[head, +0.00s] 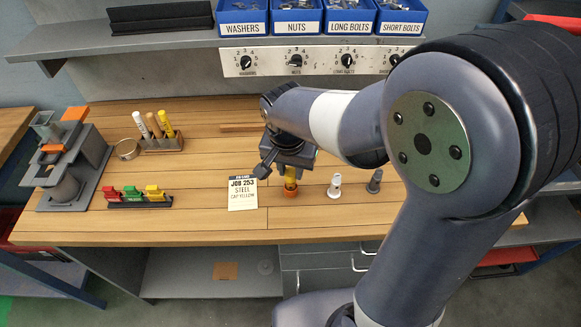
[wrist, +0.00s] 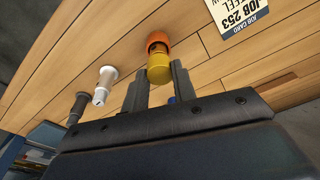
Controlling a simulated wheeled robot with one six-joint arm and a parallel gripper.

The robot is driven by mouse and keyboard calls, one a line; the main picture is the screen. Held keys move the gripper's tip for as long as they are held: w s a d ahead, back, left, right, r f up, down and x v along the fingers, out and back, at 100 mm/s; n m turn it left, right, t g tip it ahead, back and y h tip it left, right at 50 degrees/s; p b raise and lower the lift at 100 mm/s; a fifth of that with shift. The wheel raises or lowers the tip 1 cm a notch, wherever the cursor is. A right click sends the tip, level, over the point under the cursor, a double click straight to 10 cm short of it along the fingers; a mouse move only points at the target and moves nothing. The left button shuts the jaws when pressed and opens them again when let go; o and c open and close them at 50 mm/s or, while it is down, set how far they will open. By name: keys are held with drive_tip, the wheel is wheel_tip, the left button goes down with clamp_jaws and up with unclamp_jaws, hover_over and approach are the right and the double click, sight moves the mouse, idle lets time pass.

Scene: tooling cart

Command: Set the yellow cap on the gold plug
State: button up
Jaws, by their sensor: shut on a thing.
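My gripper (head: 286,160) is over the middle of the bench; it also shows in the wrist view (wrist: 159,84). It is shut on the yellow cap (wrist: 159,70), which shows below the jaws in the head view (head: 291,172). The cap is in line with the orange-gold plug (head: 289,193), which stands on the bench with its wide orange foot (wrist: 158,38) showing in the wrist view. The cap hides most of the plug's upper part. I cannot tell whether the cap rests on the plug or hovers just above it.
A white plug (head: 335,185) and a grey plug (head: 375,181) stand to the right. A job card (head: 243,194) reading "JOB 253 STEEL" lies left.

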drive_tip(key=o, duration=1.5)
drive_tip(key=shift+r+p, duration=2.85)
drive_tip(key=shift+r, duration=0.65)
wheel_tip(320, 180, down, 7)
drive_tip(key=b, duration=0.5)
drive_tip(key=shift+r, duration=0.1)
